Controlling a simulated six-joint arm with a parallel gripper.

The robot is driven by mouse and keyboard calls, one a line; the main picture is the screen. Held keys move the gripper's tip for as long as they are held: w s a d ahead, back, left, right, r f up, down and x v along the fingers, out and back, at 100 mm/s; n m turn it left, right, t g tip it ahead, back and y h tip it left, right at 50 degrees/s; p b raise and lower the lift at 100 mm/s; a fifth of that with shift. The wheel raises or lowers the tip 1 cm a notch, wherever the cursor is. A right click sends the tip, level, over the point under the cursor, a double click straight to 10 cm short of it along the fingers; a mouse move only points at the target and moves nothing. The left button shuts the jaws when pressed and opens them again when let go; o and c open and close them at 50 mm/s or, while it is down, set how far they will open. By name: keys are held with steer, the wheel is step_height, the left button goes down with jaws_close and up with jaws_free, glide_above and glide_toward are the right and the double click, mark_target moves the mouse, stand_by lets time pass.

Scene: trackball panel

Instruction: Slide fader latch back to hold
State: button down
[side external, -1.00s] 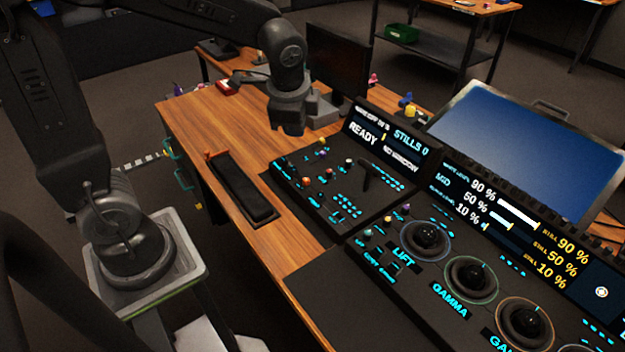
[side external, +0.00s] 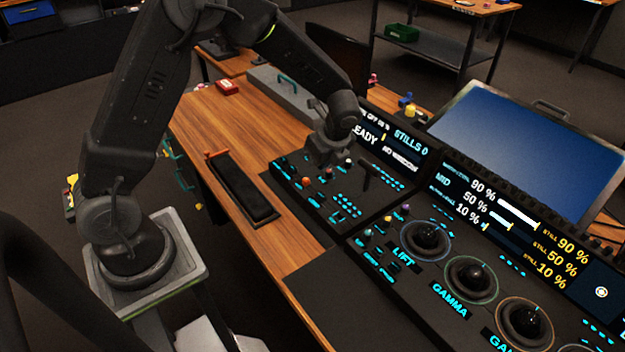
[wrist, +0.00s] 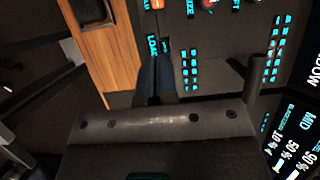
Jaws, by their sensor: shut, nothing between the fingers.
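My gripper (side external: 322,166) is over the back part of the left control panel (side external: 335,212). In the wrist view its two dark fingers (wrist: 153,95) are together and empty, pointing down at the panel. A dark upright fader lever (side external: 366,180) stands on this panel to the right of my gripper; it also shows in the wrist view (wrist: 254,88), to the right of the fingers and apart from them. I cannot make out a separate latch on it. The gripper body covers part of the panel in both views.
Lit buttons and small coloured knobs (side external: 306,181) surround the gripper. Status screens (side external: 395,140) rise behind the panel. A long black tray (side external: 240,190) lies on the wooden desk (side external: 205,125) to the left. Trackballs (side external: 425,236) are at the right.

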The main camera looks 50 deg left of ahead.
mark_target(306, 179)
steer(key=x, duration=1)
steer(key=shift+a, duration=1.05)
steer(key=v, duration=1)
